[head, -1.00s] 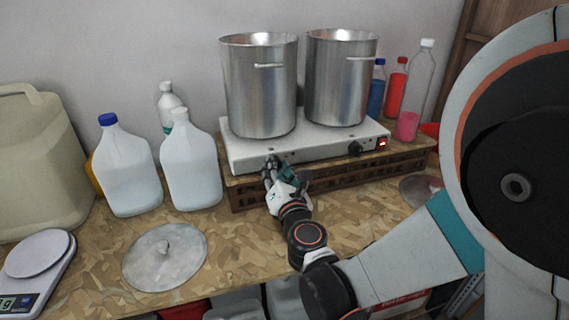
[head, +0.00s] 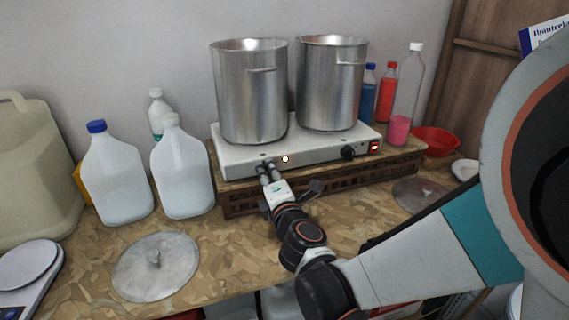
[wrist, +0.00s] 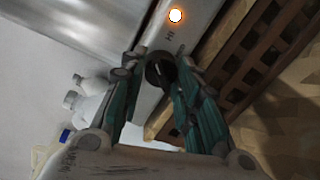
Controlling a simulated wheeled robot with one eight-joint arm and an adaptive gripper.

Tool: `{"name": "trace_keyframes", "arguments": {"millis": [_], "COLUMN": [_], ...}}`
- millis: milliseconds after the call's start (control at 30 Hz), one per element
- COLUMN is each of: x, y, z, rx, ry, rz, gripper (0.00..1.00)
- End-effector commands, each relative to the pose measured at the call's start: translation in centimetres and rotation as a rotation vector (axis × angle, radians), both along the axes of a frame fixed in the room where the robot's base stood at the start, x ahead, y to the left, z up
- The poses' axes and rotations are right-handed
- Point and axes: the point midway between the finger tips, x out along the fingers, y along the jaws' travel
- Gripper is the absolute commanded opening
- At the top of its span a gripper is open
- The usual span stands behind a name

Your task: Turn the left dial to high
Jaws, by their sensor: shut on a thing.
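A white two-burner hot plate (head: 232,161) stands on a brown slatted crate (head: 300,190). The left dial (wrist: 160,69) is a dark knob on its front face, between my fingers in the wrist view. My gripper (head: 268,170) is shut on the left dial; it also shows in the wrist view (wrist: 160,82), with teal fingers on both sides of the knob. A "HI" mark (wrist: 169,35) and a bright round spot (wrist: 175,15) lie beyond the knob; the spot shows in the head view (head: 285,159). The dial's pointer is too dark to read.
Two steel pots (head: 250,95) (head: 331,85) stand on the plate. The right dial (head: 348,153) and a red lit switch (head: 375,146) are to the right. White jugs (head: 120,178) (head: 183,175) stand left; a metal lid (head: 155,266) lies in front.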

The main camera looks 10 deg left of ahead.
Motion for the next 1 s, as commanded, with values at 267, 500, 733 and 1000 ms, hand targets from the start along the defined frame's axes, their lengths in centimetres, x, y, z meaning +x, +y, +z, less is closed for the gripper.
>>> {"name": "trace_keyframes", "arguments": {"millis": [267,500,733,1000], "x": [0.02,0.02,0.02,0.03], "y": [-0.08,-0.12,-0.16,-0.17], "z": [0.01,0.06,0.07,0.07], "rx": [0.205,0.338,0.409,0.434], "ry": [0.126,0.208,0.251,0.267], "rz": [-0.002,-0.002,-0.002,-0.003], "gripper": [0.06,0.06,0.06,0.06]}}
